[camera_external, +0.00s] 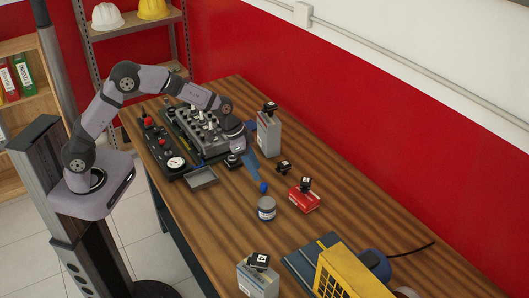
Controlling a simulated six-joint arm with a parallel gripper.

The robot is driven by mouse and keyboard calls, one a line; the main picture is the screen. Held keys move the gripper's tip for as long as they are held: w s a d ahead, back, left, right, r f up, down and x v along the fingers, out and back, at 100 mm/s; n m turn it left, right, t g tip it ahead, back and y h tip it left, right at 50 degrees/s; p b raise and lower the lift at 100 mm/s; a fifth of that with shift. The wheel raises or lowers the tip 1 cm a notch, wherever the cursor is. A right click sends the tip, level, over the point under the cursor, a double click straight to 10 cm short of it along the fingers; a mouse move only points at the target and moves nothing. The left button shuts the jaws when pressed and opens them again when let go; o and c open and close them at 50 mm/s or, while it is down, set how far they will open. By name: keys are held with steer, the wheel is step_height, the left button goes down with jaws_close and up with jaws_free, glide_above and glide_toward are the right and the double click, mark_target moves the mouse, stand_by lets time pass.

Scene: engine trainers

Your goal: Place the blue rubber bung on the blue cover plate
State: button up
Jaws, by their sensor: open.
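A small round blue thing (263,187), which looks like the blue rubber bung, is near the middle of the table, just behind a grey jar. Whether it touches the jar is unclear. A flat dark blue plate (304,262), likely the blue cover plate, lies at the near right, beside a yellow machine. The machine hides part of it.
The grey jar (266,209), red box (304,198) and grey can (269,135) stand near my gripper. Another can (257,278) is by the front edge. The yellow machine (348,275) fills the near right. A black engine panel (190,140) is at left. Bare wood lies right of the red box.

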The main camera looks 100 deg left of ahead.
mark_target(263, 184)
steer(key=shift+p+x, duration=1.7)
steer(key=shift+x, duration=1.95)
steer(key=shift+s, duration=0.15)
jaws_close()
